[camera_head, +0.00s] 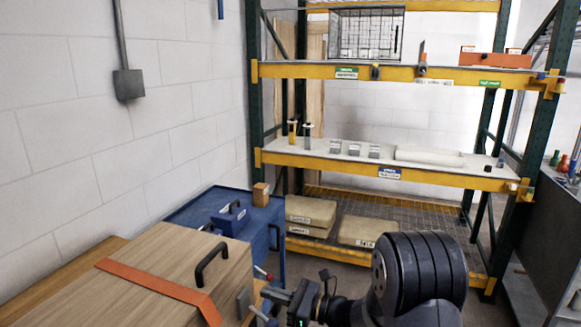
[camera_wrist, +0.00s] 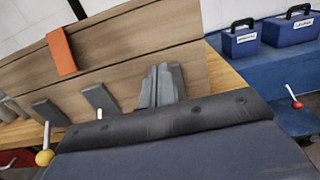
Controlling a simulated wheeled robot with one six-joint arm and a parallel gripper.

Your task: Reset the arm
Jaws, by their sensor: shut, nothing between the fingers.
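My arm reaches in from the lower right of the head view, bent low in front of the shelving. My gripper (camera_head: 270,294) points left toward the front of a wooden case with an orange strap. In the wrist view my gripper (camera_wrist: 162,84) shows as two grey fingers close together, with nothing between them. The wooden case (camera_wrist: 120,65) lies beyond the fingertips. I cannot tell how wide the gap to it is. The dark body of my gripper hides the lower part of the wrist view.
The wooden case (camera_head: 165,262) with a black handle (camera_head: 212,264) stands on a bench at left. A red-knobbed lever (camera_head: 263,273) is close to my gripper. A blue cabinet (camera_head: 190,207) carries a blue toolbox (camera_head: 230,218). Yellow-beamed shelving (camera_head: 400,176) stands behind my arm.

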